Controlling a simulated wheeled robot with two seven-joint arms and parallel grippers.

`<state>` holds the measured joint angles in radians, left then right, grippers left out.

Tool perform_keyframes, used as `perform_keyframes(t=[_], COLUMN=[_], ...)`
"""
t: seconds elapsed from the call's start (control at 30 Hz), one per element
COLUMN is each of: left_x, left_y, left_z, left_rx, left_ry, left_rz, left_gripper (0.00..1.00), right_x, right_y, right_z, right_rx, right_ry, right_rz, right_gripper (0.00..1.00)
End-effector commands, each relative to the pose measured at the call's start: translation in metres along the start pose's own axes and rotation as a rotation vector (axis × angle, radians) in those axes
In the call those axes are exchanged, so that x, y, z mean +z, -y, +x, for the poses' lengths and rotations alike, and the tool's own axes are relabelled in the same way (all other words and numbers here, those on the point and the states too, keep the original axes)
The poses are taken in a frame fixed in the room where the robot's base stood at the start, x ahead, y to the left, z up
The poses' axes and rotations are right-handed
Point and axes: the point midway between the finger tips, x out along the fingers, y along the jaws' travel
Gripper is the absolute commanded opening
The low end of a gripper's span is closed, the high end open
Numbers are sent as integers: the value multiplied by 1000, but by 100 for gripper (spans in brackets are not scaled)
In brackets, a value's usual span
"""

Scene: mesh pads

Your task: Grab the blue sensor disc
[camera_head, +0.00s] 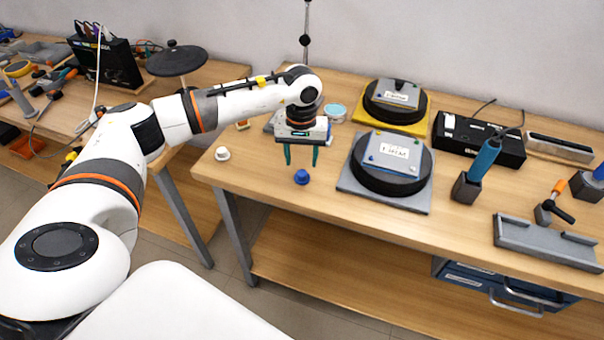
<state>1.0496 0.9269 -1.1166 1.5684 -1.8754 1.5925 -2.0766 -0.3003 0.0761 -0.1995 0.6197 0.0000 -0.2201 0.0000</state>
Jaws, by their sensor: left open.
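The blue sensor disc (302,177) is a small round blue piece lying on the wooden bench near its front edge. My left gripper (301,164) hangs above and just behind it in the picture, pointing down. Its two teal fingers are apart with nothing between them. The fingertips look close to the disc, but I cannot tell the exact height gap. My right gripper does not show.
A grey plate with a round black pad (391,185) stands right of the disc, and a yellow-based pad (394,119) behind it. A white disc (222,154) lies to the left. A black box (477,142) and a blue-handled tool (484,159) stand further right.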

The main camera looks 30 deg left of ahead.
Motion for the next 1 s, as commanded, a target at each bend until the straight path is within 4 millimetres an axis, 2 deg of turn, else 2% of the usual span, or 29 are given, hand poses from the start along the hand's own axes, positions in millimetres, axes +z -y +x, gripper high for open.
perform_keyframes(t=[0.13, 0.3, 0.57, 0.83, 0.87, 1.0], left_x=[-2, -1, 0, 0, 0, 0], left_y=[2, 2, 2, 2, 2, 2], left_z=[21, 42, 45, 44, 44, 44], left_rx=[2, 1, 0, 0, 0, 0], left_ry=[-5, -3, 0, -1, -1, -1], left_rz=[-1, -1, -1, -1, -1, -1], left_gripper=[50, 50, 50, 6, 2, 2], right_x=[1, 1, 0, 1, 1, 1], right_y=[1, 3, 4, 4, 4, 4], right_z=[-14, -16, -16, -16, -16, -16], right_rx=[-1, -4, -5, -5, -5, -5], right_ry=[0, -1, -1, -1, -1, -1], right_rz=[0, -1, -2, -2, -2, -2], right_gripper=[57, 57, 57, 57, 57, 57])
